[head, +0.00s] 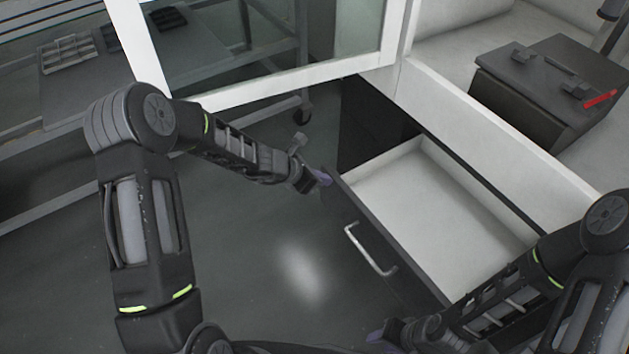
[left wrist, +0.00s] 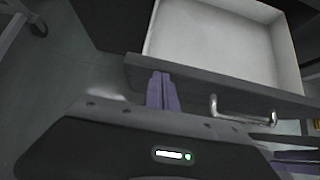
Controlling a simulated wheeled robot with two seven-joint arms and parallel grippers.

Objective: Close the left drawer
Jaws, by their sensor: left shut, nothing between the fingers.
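The left drawer (head: 430,205) is pulled out and empty, with a white inside, a dark front and a silver bar handle (head: 368,250). The drawer front (left wrist: 215,82) and handle (left wrist: 240,112) also show in the left wrist view. My left gripper (head: 322,177) is shut and empty, at the outer face of the drawer front near its far end. Its purple fingers (left wrist: 162,92) point at the front, left of the handle; I cannot tell if they touch it. My right gripper (head: 378,335) is low beside the drawer's near end, mostly hidden by its arm.
A white counter edge (head: 500,135) runs above the drawer. A dark box (head: 520,105) with a red item (head: 600,98) stands at the back right. A white-framed glass panel (head: 270,88) stands behind my left arm. A grey cart (head: 100,75) is at the left. The floor before the drawer is clear.

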